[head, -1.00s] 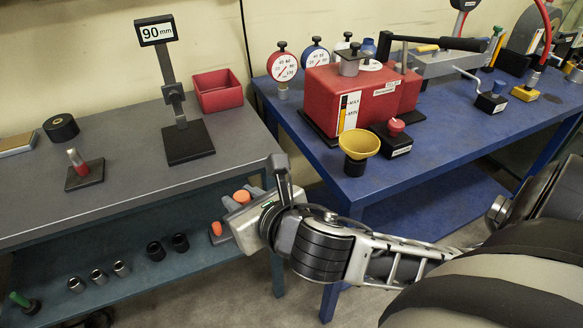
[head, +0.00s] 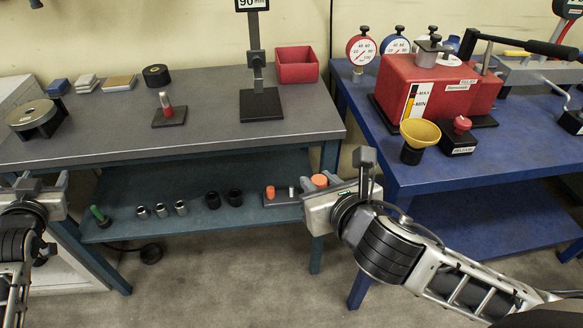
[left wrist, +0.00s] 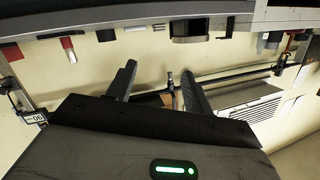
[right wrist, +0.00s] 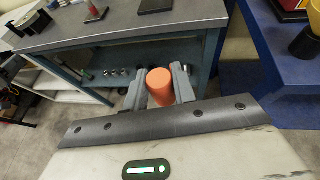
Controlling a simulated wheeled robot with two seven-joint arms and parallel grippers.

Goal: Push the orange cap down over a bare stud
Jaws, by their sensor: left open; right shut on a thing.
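My right gripper (head: 318,190) is shut on an orange cap (head: 320,181), which also shows between its fingers in the right wrist view (right wrist: 160,85). It is in front of the teal lower shelf, at the right end of a dark stud plate (head: 281,200). On that plate, another orange cap (head: 270,191) stands at the left, with a bare grey stud (head: 291,191) to its right. The gripper hides the plate's right end. My left gripper (head: 42,184) is at the left edge of the head view; in the left wrist view (left wrist: 158,88) it is open and empty.
Several sockets (head: 180,208) and a green-handled tool (head: 99,216) stand on the teal shelf (head: 150,229) left of the plate. The grey bench top (head: 215,130) overhangs the shelf. A blue table (head: 400,172) with a red unit (head: 440,90) stands to the right.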

